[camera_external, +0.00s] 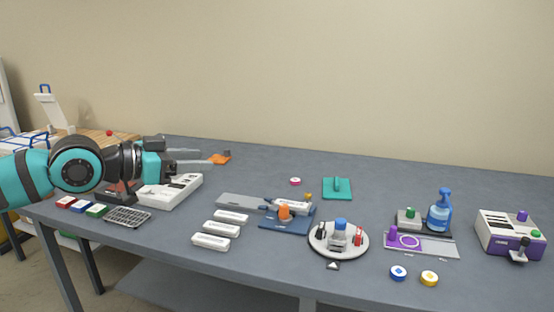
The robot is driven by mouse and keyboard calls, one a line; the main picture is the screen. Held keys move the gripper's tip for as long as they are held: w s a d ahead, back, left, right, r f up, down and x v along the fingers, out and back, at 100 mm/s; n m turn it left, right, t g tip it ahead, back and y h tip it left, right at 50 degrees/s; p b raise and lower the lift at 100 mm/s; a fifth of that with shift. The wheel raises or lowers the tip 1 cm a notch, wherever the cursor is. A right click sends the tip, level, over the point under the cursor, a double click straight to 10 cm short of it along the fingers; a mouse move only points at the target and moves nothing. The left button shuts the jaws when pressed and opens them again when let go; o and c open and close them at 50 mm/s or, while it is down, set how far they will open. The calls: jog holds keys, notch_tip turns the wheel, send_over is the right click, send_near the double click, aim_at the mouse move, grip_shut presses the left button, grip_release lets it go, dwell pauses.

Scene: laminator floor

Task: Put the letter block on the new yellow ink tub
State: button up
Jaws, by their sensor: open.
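A small round yellow tub (429,278) with a white top sits at the front right of the table, to the right of a similar blue tub (398,272). I cannot tell for sure which thing is the letter block. My gripper (206,157) is open and empty over the table's left part, pointing right. It is above and beyond the white tray (170,195), far from the yellow tub.
A round white turntable (318,249) holds several small items. A blue spray bottle (439,212) and a purple-and-white machine (509,236) stand at right. White labelled bars (211,242) lie at front middle. The table's back right is clear.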

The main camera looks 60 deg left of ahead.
jog(key=s+d+f+t+h, duration=0.1)
jog(key=s+d+f, duration=0.2)
jog(key=s+d, duration=0.1)
jog(key=shift+s+f+m+t+h, duration=0.2)
jog(key=shift+s+m+t+h, duration=0.15)
jog(key=shift+s, duration=0.25)
